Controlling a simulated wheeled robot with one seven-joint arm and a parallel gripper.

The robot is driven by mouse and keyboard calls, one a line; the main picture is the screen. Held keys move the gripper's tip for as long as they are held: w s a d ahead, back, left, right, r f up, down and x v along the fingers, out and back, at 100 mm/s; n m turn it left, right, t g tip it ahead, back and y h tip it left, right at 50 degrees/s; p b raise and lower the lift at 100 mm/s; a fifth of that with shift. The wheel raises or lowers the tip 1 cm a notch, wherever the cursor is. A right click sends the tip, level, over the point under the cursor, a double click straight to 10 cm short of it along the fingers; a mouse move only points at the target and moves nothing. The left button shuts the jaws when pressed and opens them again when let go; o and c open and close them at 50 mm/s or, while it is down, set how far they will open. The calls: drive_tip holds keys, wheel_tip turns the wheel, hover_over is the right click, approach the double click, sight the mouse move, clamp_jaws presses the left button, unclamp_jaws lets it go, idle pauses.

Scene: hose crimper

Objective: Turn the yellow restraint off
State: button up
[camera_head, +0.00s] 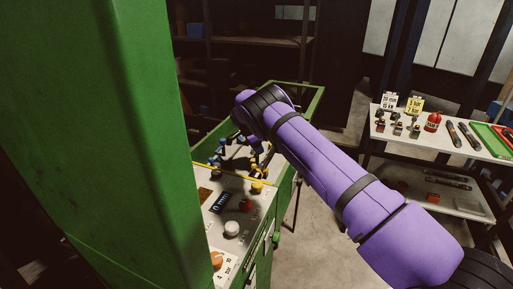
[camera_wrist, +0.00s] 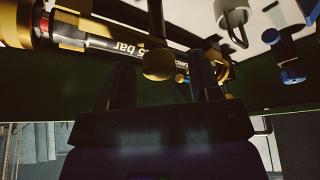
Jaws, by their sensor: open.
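In the wrist view, my gripper (camera_wrist: 162,72) is open, with one dark finger on each side. A rounded brass-yellow knob end (camera_wrist: 159,66) shows between the fingertips; I cannot tell whether they touch it. It looks like part of the yellow restraint. Behind it runs a dark hose marked "5 bar" (camera_wrist: 122,47), with a brass-yellow fitting (camera_wrist: 22,22) at its left end. In the head view, yellow parts (camera_head: 257,171) show on the green machine (camera_head: 120,130), just below the end of my purple arm.
A blue clamp-like part (camera_wrist: 291,72) and a grey hook (camera_wrist: 233,22) lie to the right in the wrist view. The machine's panel has a red button (camera_head: 246,205) and a white knob (camera_head: 232,228). A side table (camera_head: 440,145) holds several small parts.

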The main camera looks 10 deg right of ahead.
drive_tip(key=v, duration=1)
drive_tip(key=shift+a+r, duration=0.2)
drive_tip(key=shift+r, duration=0.1)
drive_tip(key=shift+r, duration=0.1)
drive_tip(key=s+d+r+n+y, duration=0.1)
drive_tip(key=s+d+r, duration=0.3)
drive_tip(key=r, duration=0.5)
drive_tip(key=s+d+r+n+t+y, duration=0.1)
drive_tip(key=s+d+r+n, duration=0.1)
drive_tip(key=s+r, duration=0.5)
drive_tip(key=s+d+r+n+y, duration=0.1)
drive_tip(key=s+d+r, duration=0.25)
drive_tip(key=r, duration=0.65)
drive_tip(key=s+d+r+n+t+y, duration=0.1)
drive_tip(key=s+r+n, duration=0.1)
drive_tip(key=s+r, duration=0.5)
drive_tip(key=s+d+r+n, duration=0.2)
drive_tip(key=s+r, duration=0.1)
drive_tip(key=s, duration=0.7)
drive_tip(key=s+f+n+t, duration=0.1)
drive_tip(key=s+n, duration=0.3)
drive_tip(key=s, duration=1.1)
drive_tip(key=s+a+f+n+t, duration=0.1)
drive_tip(key=s+f+n, duration=0.2)
drive_tip(key=s, duration=1.2)
drive_tip(key=shift+n+t, duration=0.3)
drive_tip(key=shift+n, duration=0.4)
